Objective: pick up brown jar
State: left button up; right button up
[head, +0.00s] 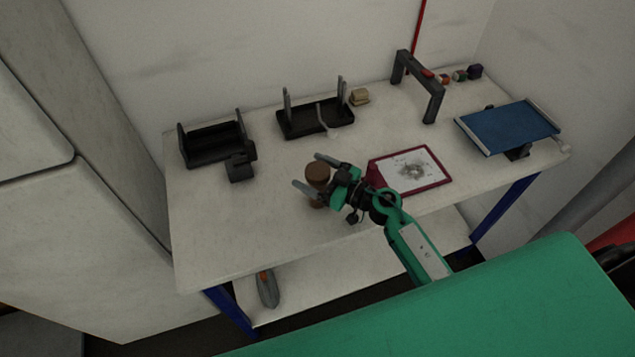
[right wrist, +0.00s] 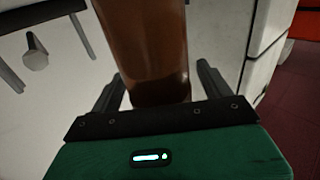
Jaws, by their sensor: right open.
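The brown jar (head: 317,173) stands on the white table (head: 222,222), near its middle. It also shows large in the right wrist view (right wrist: 146,50), where its top is cut off by the frame edge. My right gripper (head: 309,172) is open, with one finger on each side of the jar. In the right wrist view its fingers (right wrist: 158,88) flank the jar, with a gap visible on each side. My left gripper is not in view.
Black holders (head: 212,142) and a black tray (head: 315,122) stand at the back. A red-framed picture (head: 415,169) lies to the right of the gripper. A grey arch (head: 433,100) and a blue panel (head: 507,127) stand farther right. The front left of the table is clear.

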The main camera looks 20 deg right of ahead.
jog(key=shift+w+a, duration=0.2)
jog(key=shift+w, duration=0.05)
jog(key=c, duration=1.2)
jog(key=shift+o, duration=0.2)
